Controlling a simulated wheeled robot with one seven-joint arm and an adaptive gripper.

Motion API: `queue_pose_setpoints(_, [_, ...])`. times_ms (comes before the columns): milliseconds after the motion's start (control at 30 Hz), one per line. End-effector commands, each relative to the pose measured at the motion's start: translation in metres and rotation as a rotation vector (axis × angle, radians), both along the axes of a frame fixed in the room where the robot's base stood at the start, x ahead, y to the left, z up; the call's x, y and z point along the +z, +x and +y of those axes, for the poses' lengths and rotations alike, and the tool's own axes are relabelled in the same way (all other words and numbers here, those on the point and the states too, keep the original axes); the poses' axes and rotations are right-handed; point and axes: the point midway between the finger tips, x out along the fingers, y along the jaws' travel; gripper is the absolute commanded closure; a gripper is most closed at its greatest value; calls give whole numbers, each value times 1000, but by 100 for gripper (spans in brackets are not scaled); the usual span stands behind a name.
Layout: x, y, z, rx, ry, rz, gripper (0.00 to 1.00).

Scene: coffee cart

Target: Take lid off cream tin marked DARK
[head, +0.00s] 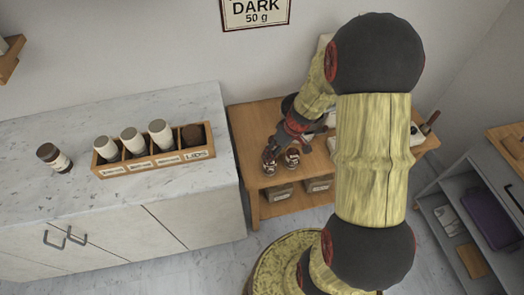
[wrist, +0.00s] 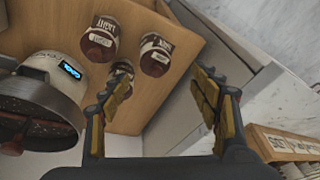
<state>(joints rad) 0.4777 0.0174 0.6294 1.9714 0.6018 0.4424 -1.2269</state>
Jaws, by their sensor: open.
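Three cream tins stand in a wooden rack on the marble counter in the head view: left tin (head: 106,147), middle tin (head: 132,140), right tin (head: 160,133). The small labels on the rack below them are too small to read, so I cannot tell which tin is DARK. The rack's (head: 155,163) right compartment is labelled LIDS and looks dark brown inside. My gripper (wrist: 160,105) is open with nothing between its fingers. It is over the wooden table, right of the rack and apart from the tins. In the head view my arm partly hides that table.
Brown-topped jars, including one (wrist: 157,55), stand on the wooden table (head: 247,163). A machine with a blue display (wrist: 69,69) is beside them. A dark labelled jar (head: 54,158) is on the counter's left. The wall sign (head: 255,12) reads DARK 50 g. The counter front is clear.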

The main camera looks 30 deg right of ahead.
Motion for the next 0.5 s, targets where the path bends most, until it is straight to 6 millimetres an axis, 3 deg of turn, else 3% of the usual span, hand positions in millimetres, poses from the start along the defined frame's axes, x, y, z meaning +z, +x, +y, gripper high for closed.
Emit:
queue_pose_setpoints(333, [1, 9, -9, 166, -79, -56, 38])
queue_pose_setpoints(500, [-14, 13, -6, 179, -79, -55, 38])
